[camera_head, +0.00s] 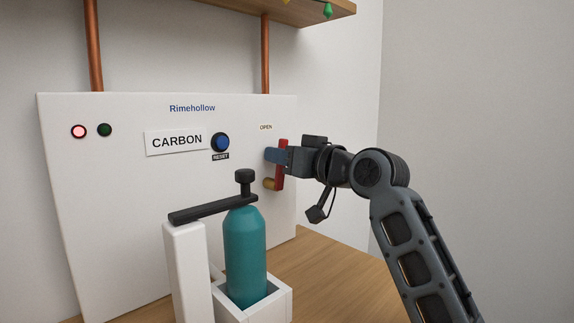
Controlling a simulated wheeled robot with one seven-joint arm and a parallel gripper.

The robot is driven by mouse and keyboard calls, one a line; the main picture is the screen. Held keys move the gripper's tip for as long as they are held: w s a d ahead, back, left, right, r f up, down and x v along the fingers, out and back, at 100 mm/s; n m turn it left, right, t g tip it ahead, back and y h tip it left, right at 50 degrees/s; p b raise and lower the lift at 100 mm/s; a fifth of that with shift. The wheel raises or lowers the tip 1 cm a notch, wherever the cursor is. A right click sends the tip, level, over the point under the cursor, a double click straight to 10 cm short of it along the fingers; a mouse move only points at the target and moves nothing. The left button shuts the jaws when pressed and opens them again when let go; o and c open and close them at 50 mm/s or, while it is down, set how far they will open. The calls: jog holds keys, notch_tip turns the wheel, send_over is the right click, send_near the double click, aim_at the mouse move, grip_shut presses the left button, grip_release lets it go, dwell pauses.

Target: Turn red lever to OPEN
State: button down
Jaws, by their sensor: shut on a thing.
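The red lever (281,178) is on the right side of the white panel (120,190), below a small OPEN label (265,127). It stands close to upright, with a brass-coloured part (270,184) at its lower end. My gripper (277,155) reaches in from the right and is shut on the upper part of the red lever. The bluish fingers and the gripper body hide part of the lever.
A teal bottle (245,255) stands in a white holder (278,303) in front of the panel, with a black clamp arm (205,210) above. A blue RESET button (220,142), lit red lamp (79,131) and dark green lamp (104,130) are on the panel. Copper pipes (265,55) rise behind.

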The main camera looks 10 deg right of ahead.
jog(key=shift+s+a+f+n+b, duration=0.1)
jog(key=shift+s+a+n+b, duration=0.25)
jog(key=shift+n, duration=0.45)
jog(key=shift+a, duration=0.1)
jog(key=c, duration=1)
grip_release()
jog(key=shift+c, duration=0.2)
jog(key=v, duration=0.7)
jog(key=shift+s+d, duration=0.25)
jog(key=shift+d, duration=0.05)
